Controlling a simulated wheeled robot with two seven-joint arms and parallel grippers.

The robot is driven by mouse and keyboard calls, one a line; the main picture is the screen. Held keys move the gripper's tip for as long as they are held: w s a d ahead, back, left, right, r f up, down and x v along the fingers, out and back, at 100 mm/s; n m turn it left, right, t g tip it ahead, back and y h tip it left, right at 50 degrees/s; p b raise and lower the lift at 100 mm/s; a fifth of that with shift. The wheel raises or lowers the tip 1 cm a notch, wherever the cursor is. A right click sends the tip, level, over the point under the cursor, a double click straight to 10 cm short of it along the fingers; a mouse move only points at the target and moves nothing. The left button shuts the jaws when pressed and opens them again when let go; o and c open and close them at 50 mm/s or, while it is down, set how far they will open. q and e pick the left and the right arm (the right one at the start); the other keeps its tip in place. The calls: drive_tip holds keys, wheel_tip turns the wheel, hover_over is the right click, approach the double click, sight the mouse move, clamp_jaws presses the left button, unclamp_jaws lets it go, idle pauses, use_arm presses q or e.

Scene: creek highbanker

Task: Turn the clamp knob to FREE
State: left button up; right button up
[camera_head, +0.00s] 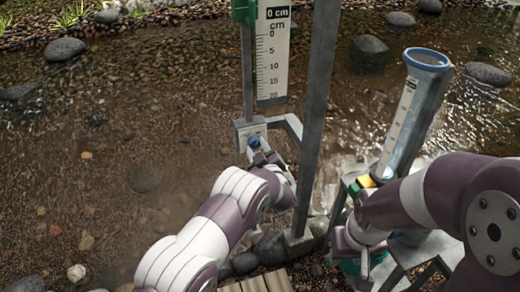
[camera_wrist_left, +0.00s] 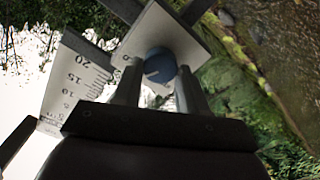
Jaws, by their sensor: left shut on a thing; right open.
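The clamp knob (camera_wrist_left: 160,66) is round and blue with a pale mark on its face that points left in the left wrist view. It sits on a light plate (camera_wrist_left: 180,35); no lettering is readable there. In the head view the knob (camera_head: 254,140) shows small on the clamp block (camera_head: 243,127) below the gauge. My left gripper (camera_head: 258,149) is shut on the knob, a finger on either side of it. My right gripper (camera_head: 364,262) is open at lower right, away from the clamp; its fingertips are partly hidden.
A white centimetre gauge (camera_head: 273,60) stands above the clamp. A grey post (camera_head: 318,110) rises just right of it. A clear tube with a blue rim (camera_head: 428,58) leans on a metal frame near my right arm. Shallow creek water with stones lies left.

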use_arm(q)
drive_tip(key=n+b, duration=0.1)
drive_tip(key=f+n, duration=0.1)
drive_tip(key=n, duration=0.1)
drive_tip(key=shift+s+d+n+b, duration=0.1)
drive_tip(key=shift+s+n+b, duration=0.05)
drive_tip(key=shift+n+b, duration=0.2)
drive_tip(key=n+b, duration=0.2)
drive_tip(key=n, duration=0.1)
drive_tip(key=shift+n, duration=0.25)
drive_tip(key=n+b, duration=0.2)
drive_tip(key=n, duration=0.1)
drive_tip(key=shift+d+r+n+b, duration=0.15)
drive_tip(key=shift+d+n+b, duration=0.15)
drive_tip(key=n+b, duration=0.2)
drive_tip(key=n, duration=0.1)
drive_tip(key=shift+r, duration=0.3)
drive_tip(key=shift+n+b, duration=0.3)
drive_tip(key=shift+n, duration=0.1)
drive_tip(key=o, duration=1.1)
drive_tip(key=shift+r, duration=0.15)
drive_tip(key=shift+c, duration=0.2)
